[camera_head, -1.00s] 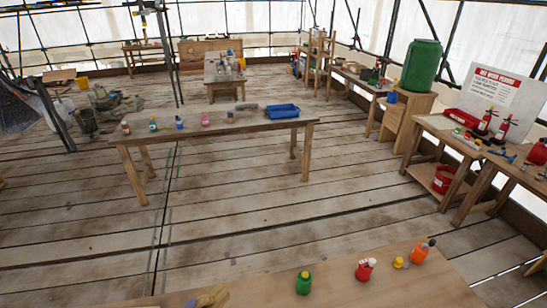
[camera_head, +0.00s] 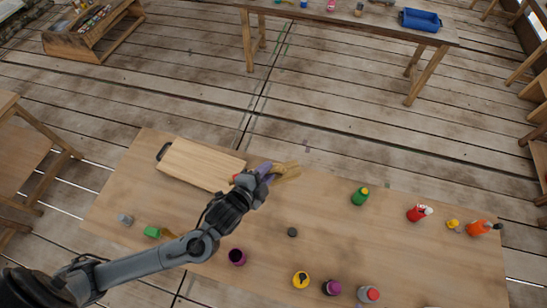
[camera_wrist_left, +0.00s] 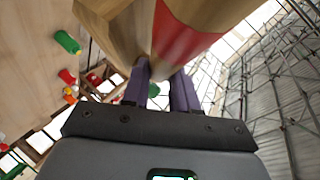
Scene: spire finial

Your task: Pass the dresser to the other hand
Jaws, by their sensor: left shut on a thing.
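The dresser is a pale wooden tool (camera_head: 287,172) that sticks out to the right of my left gripper (camera_head: 264,173) over the near bench. My left gripper's purple fingers are shut on it. In the left wrist view the dresser (camera_wrist_left: 125,25) fills the top middle, close up, with a red band on the wood. The fingers (camera_wrist_left: 162,82) reach up to it there, and their grip point is partly hidden. My right gripper is in neither current view.
A small dark disc (camera_head: 292,232) lies mid-bench.

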